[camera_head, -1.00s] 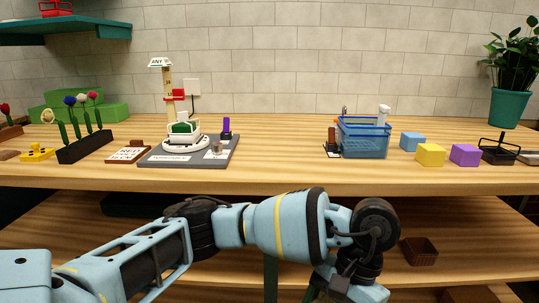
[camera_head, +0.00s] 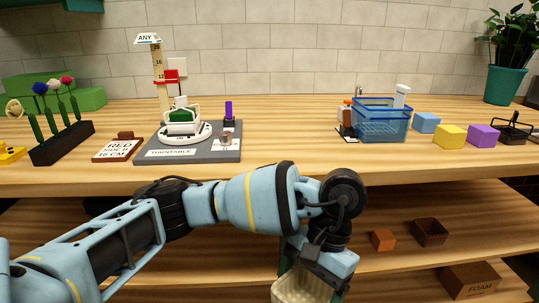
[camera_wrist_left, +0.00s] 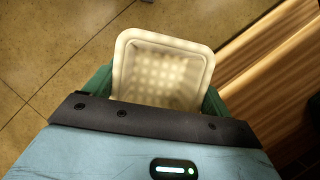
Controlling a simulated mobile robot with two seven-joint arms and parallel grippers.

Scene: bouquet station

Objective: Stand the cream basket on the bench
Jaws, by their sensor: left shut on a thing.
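The cream basket (camera_head: 303,288) hangs below my left forearm at the bottom edge of the head view, in front of the lower shelf and below the bench top (camera_head: 290,168). Its lower part is cut off. In the left wrist view the basket (camera_wrist_left: 165,38) shows its open mouth and a dotted inner floor. My left gripper (camera_wrist_left: 158,88) has its green fingers on either side of the basket and is shut on it. The basket is apart from the bench. My right gripper is in neither view.
The bench holds a turntable board (camera_head: 188,155) at left centre and a blue bin (camera_head: 382,125) at right. Bare bench top lies between them. Coloured cubes (camera_head: 450,136) stand further right. The lower shelf holds an orange cube (camera_head: 383,239) and a brown box (camera_head: 430,232).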

